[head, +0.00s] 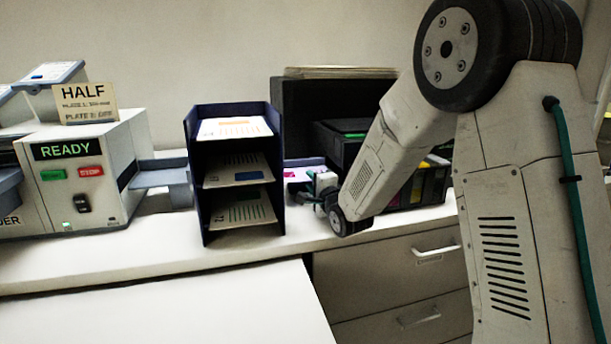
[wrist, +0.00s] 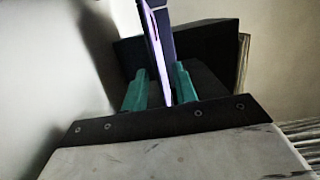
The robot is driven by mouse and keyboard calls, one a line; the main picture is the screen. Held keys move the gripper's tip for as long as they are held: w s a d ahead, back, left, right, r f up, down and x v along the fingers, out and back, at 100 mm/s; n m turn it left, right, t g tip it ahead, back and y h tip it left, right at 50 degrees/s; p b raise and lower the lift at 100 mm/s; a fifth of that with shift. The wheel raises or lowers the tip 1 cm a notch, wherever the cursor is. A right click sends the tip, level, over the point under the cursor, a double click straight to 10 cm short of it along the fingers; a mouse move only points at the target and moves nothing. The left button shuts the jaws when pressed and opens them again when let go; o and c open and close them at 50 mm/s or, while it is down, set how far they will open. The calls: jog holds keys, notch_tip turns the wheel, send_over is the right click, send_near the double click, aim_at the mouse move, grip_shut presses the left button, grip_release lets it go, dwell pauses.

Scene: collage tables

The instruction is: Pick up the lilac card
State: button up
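The lilac card (wrist: 160,62) shows in the wrist view as a narrow lilac strip, seen nearly edge-on, running between my two teal fingers. My gripper (wrist: 160,68) is open, with a gap on each side of the strip. In the head view my gripper (head: 316,186) is low over the counter, just right of the dark rack. A pale card with a magenta patch (head: 296,174) shows there, beside the fingers and partly hidden by the rack and gripper. I cannot tell whether a finger touches the lilac card.
The dark navy rack (head: 195,190) holds several printed cards on its shelves. Black box-like units (head: 345,147) stand behind my arm. A grey machine (head: 85,165) with a READY display is at the left. The white counter (head: 150,240) is clear in front.

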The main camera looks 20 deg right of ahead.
grip_shut()
jog(key=shift+r, duration=0.1)
